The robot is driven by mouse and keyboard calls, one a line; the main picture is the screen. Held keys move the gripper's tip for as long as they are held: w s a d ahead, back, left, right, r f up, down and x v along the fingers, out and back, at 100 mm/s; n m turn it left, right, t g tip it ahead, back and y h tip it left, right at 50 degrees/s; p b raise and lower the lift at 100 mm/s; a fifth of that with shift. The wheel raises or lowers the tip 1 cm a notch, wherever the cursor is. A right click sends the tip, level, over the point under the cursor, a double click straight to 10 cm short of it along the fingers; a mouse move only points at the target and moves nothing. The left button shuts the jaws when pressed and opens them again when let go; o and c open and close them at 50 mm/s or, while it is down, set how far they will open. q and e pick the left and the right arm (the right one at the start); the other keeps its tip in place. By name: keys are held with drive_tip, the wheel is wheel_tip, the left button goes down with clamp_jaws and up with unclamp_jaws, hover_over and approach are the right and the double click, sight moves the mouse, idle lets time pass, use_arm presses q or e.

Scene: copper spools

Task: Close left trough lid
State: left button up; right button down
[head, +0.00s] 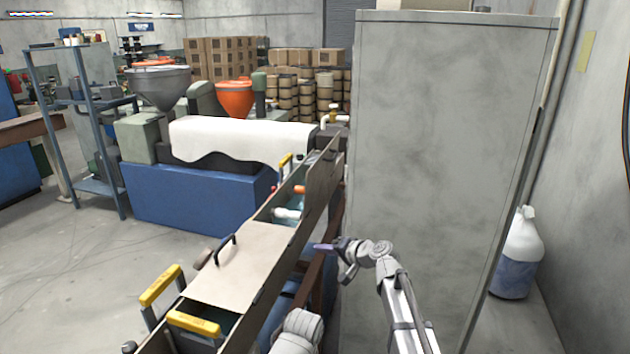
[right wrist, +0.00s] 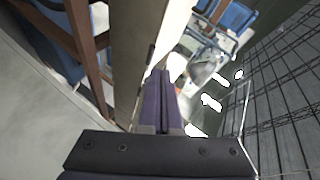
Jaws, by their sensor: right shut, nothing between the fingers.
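A long narrow trough (head: 262,322) runs diagonally from the bottom left towards the machine. A flat beige lid (head: 245,270) with a dark bar handle (head: 225,249) lies over its nearer middle part. Farther along, the trough is uncovered, with an upright brownish panel (head: 322,182) along its right side. My right gripper (head: 324,247) has purple fingers, shut and empty, just right of the trough's right side. In the right wrist view the shut fingers (right wrist: 161,100) are close beside a long grey board (right wrist: 135,75); contact cannot be told. My left gripper is not in view.
A tall grey cabinet (head: 445,150) stands close to the right of my right arm. Yellow handles (head: 161,287) stick up at the trough's near end. A blue machine (head: 195,200) stands beyond the trough on the left. Open floor (head: 75,275) lies to the left.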

drive_tip(key=w+r+m+t, duration=0.4)
drive_tip(key=w+r, duration=0.2)
drive_tip(key=w, duration=0.4)
drive_tip(key=m+t, duration=0.3)
drive_tip(key=m, duration=0.2)
approach(309, 173)
drive_tip(key=v, duration=0.4)
drive_tip(key=shift+h, duration=0.3)
drive_tip(key=shift+w+a, duration=0.1)
drive_tip(key=shift+a, duration=0.05)
drive_tip(key=x, duration=1)
drive_tip(key=shift+r+p, duration=0.1)
drive_tip(key=shift+p, duration=0.25)
